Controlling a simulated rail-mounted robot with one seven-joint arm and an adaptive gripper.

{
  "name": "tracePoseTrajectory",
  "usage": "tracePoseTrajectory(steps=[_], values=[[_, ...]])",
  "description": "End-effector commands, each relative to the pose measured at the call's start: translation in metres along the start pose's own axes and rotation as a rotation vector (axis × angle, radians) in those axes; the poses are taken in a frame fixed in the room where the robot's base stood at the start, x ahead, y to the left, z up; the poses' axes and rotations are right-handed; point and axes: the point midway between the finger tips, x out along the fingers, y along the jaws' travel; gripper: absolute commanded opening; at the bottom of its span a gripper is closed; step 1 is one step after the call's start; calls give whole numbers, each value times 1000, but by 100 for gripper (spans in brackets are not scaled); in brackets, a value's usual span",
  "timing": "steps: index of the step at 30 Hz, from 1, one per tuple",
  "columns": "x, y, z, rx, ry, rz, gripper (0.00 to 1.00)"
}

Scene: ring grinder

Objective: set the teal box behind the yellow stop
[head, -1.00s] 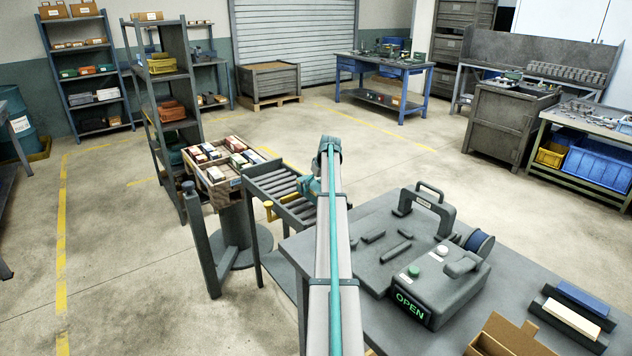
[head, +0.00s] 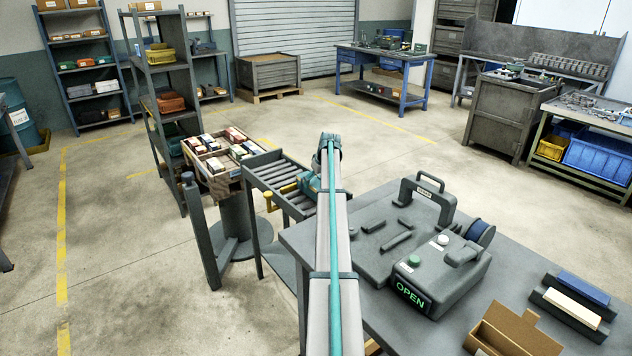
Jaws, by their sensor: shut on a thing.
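My gripper (head: 306,184) shows only in part, just left of my raised arm, low over the far right part of the roller conveyor (head: 276,174). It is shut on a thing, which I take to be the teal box. The fingertips are hidden, and I cannot separate the box's outline from the teal parts of my wrist. I cannot tell whether the box touches the rollers or the stop.
A crate of small boxes (head: 218,180) stands behind the conveyor, left of it. A grey post (head: 201,235) stands at its near left. Right of my arm, a bench (head: 375,285) holds a device with a lit OPEN sign (head: 411,297) and an open cardboard box (head: 510,330).

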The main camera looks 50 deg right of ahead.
Motion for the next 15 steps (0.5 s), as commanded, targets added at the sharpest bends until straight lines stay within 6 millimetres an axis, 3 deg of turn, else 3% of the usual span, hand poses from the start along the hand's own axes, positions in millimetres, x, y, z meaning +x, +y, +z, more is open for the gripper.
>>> tracePoseTrajectory(steps=[15], values=[[5, 0, 2, 0, 1, 0, 55]])
